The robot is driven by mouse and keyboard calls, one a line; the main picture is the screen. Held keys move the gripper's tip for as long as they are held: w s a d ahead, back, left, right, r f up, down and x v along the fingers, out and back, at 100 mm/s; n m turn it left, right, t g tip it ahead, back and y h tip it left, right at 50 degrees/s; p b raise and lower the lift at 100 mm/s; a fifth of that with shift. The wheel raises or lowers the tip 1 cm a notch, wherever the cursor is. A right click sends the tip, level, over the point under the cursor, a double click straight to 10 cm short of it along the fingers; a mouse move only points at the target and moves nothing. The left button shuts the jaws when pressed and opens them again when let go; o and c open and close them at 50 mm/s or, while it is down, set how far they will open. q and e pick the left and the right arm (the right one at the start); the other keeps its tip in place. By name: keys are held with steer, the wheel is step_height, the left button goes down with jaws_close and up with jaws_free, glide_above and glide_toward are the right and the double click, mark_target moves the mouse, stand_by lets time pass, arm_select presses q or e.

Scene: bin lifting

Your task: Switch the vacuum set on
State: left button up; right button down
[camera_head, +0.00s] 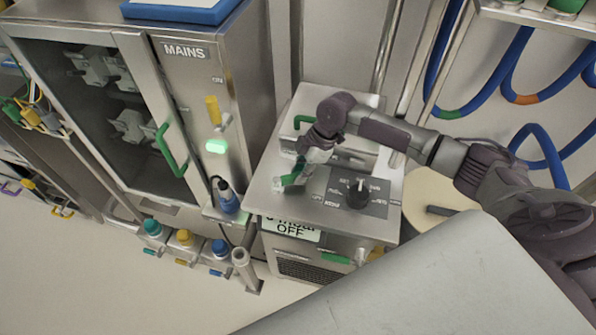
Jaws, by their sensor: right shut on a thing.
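A metal unit (268,165) stands in the middle of the view, its top sloping toward me; I take it to be the vacuum set. A dark panel on its top carries a black knob (358,194). A sign (290,230) on its front edge reads "OFF", with an upper line I cannot read surely. My right gripper (296,176) is over the top, left of the panel, shut on a small green handle (293,189). The gripper hides part of that handle and some of the panel lettering. My left gripper is not in view.
A cabinet marked "MAINS" (184,51) stands at left, with a yellow lever, a lit green lamp (216,146) and a green door handle (170,150). Blue hoses (505,75) hang at right. Several capped fittings (184,238) stand low at front left. Floor is clear at lower left.

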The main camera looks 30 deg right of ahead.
steer(key=shift+w, duration=0.1)
steer(key=c, duration=1)
jaws_free()
steer(key=v, duration=1.2)
